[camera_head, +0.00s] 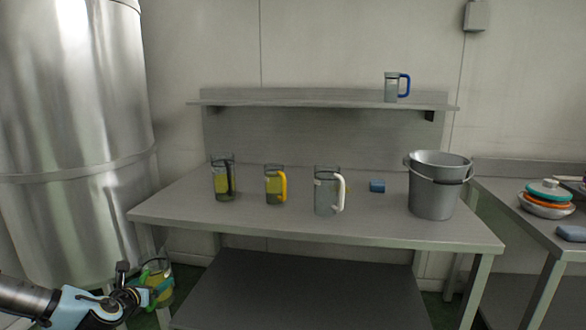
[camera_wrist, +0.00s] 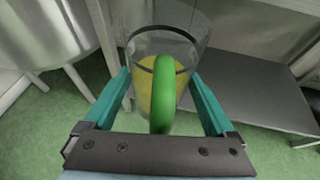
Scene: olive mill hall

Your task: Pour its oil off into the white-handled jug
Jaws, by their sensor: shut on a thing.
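The white-handled jug (camera_head: 326,192) stands upright on the steel table, clear glass, its white handle on the right; it looks empty. My gripper (camera_head: 150,290) is at the lower left, in front of the table's left leg and below its top. It is shut on the green handle of a glass jug (camera_head: 158,272). In the wrist view the green-handled jug (camera_wrist: 170,75) sits between my teal fingers (camera_wrist: 162,105), with yellow oil in it. Any layer under the oil is hard to tell.
A yellow-handled jug (camera_head: 274,185) and a dark-handled jug (camera_head: 223,180) stand left of the white-handled one. A blue sponge (camera_head: 377,185) and a grey bucket (camera_head: 436,190) are to its right. A blue-handled jug (camera_head: 392,88) is on the shelf (camera_head: 300,104). A steel tank (camera_head: 75,120) rises at left.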

